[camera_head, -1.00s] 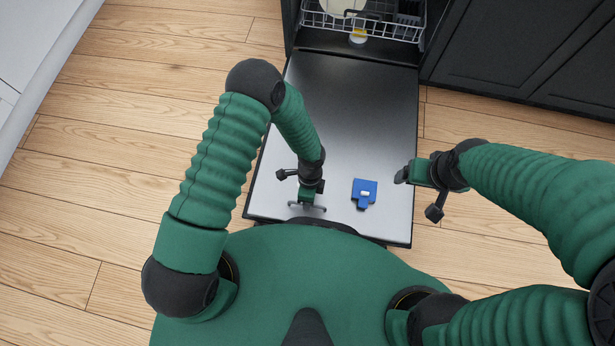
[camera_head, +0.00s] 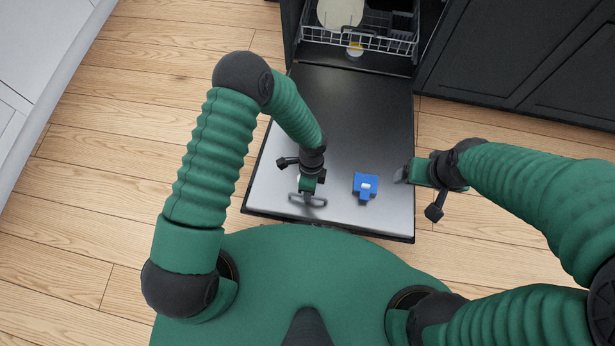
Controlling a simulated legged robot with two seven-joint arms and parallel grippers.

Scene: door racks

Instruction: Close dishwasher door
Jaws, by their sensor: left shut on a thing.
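The dishwasher door (camera_head: 345,130) is folded down, with its grey inner face up. It slopes down toward me from the open dishwasher. My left gripper (camera_head: 308,199) is over the near left part of the door, a little in from its near edge. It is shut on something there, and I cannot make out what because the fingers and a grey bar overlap. My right gripper (camera_head: 402,175) is by the right edge of the door and looks empty. I cannot tell how wide its fingers are. A blue dispenser (camera_head: 365,186) sits on the door between the grippers.
The lower rack (camera_head: 385,42) is inside the dishwasher and holds a pale plate (camera_head: 340,12). Dark cabinets (camera_head: 530,60) stand to the right. A white cabinet (camera_head: 45,75) is at the far left. Wooden floor (camera_head: 120,130) lies bare on both sides of the door.

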